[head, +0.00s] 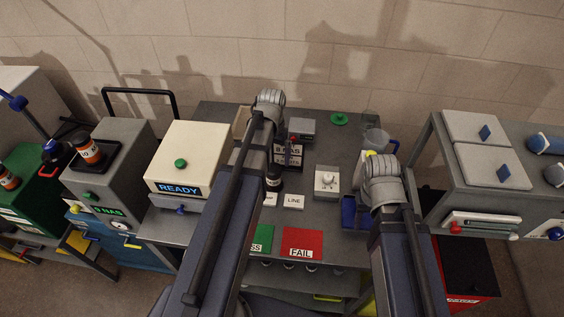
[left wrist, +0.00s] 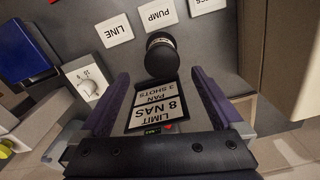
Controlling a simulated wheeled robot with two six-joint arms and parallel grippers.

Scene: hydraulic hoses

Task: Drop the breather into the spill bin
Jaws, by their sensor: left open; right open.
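No label names the breather, and I cannot tell which part it is. A small dark cylinder (head: 273,180) stands on the bench by the white cards, and it also shows in the left wrist view (left wrist: 160,55). My left gripper (left wrist: 160,80) is open with nothing between its purple fingers; the cylinder is just beyond their tips. In the head view its wrist hides most of it. My right gripper (head: 382,185) is over the bench's right side, its fingers mostly hidden by the wrist. A red bin with a dark opening (head: 470,270), possibly the spill bin, is at lower right.
A blue tray (head: 349,212) lies near the right gripper. A "LIMIT 8 NAS" display (head: 288,155), a grey knob box (head: 326,181) and a clear jug (head: 375,141) stand on the bench. A READY machine (head: 188,160) is left; a grey cabinet (head: 490,180) is right.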

